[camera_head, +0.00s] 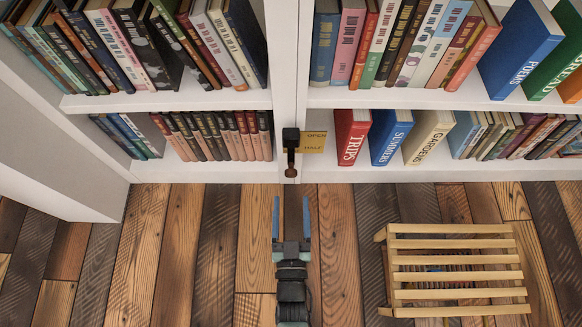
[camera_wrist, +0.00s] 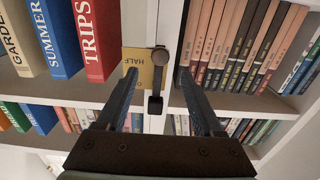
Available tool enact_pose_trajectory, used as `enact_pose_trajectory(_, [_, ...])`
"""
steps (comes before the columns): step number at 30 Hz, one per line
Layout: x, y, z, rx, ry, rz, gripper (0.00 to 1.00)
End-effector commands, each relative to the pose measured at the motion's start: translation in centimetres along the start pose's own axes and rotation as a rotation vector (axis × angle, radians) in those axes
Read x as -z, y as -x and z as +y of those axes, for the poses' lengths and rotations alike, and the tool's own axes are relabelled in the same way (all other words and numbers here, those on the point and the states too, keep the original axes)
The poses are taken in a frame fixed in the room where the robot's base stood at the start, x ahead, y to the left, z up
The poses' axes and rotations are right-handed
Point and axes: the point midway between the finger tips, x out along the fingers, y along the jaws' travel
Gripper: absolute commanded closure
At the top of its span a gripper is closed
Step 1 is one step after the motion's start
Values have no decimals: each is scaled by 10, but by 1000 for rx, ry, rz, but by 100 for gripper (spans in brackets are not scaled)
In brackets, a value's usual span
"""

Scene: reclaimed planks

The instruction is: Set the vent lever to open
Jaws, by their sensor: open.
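The vent lever (camera_head: 291,160) is a dark stalk with a rounded brown end, hanging straight down from a black block on the white bookcase upright. A yellow plate (camera_head: 316,141) beside it, to the right, reads OPEN near the block and what looks like HALF lower down. Any further label is not readable. The lever also shows in the wrist view (camera_wrist: 158,75), between the fingers in the picture, with the plate (camera_wrist: 131,58) to its left. My gripper (camera_head: 291,200) is open and empty, its fingertips just below the lever's end in the head view. It appears apart from the lever.
Bookcase shelves (camera_head: 190,102) full of books flank the upright on both sides. A slatted wooden crate (camera_head: 455,262) stands on the plank floor at the lower right, with books visible between its slats. The floor (camera_head: 150,260) left of my arm is clear.

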Motion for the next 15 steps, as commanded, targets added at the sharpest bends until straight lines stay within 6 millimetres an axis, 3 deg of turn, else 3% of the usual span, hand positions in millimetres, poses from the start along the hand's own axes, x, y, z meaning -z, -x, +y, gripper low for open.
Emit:
enact_pose_trajectory(6, [-4, -49, -1, 1, -1, 5, 32])
enact_pose_trajectory(15, [-2, -88, 0, 0, 1, 1, 32])
